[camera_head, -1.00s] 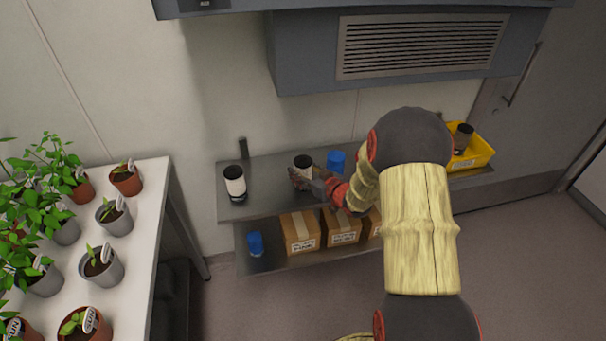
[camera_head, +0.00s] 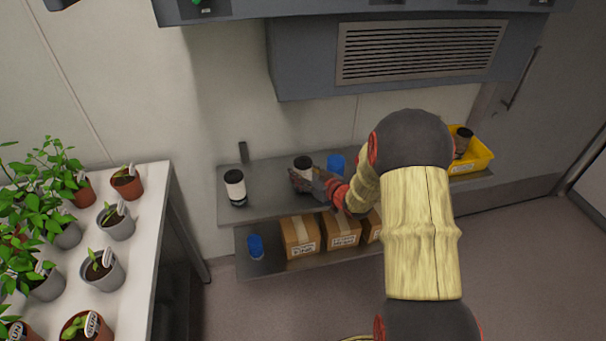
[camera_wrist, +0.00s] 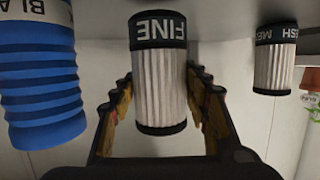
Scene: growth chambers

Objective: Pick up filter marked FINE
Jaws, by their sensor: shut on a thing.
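The filter marked FINE (camera_wrist: 160,85) is a white pleated cylinder with black end bands. In the wrist view it stands between the two fingers, its label readable at the top of the picture. My gripper (camera_wrist: 161,95) is shut on it. In the head view the filter (camera_head: 303,164) is at the upper shelf, its lower part hidden by my gripper (camera_head: 302,180). I cannot tell whether it still touches the shelf. A similar white filter with a MESH label (camera_wrist: 275,62) stands apart to the right in the wrist view; it is left of my gripper in the head view (camera_head: 235,188).
A blue ribbed cylinder (camera_wrist: 40,85) stands close beside the held filter, also seen behind my wrist (camera_head: 336,164). A yellow bin (camera_head: 482,157) stands at the shelf's right end. Boxes (camera_head: 299,237) and a blue item (camera_head: 256,247) fill the lower shelf. A grey cabinet (camera_head: 300,85) overhangs.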

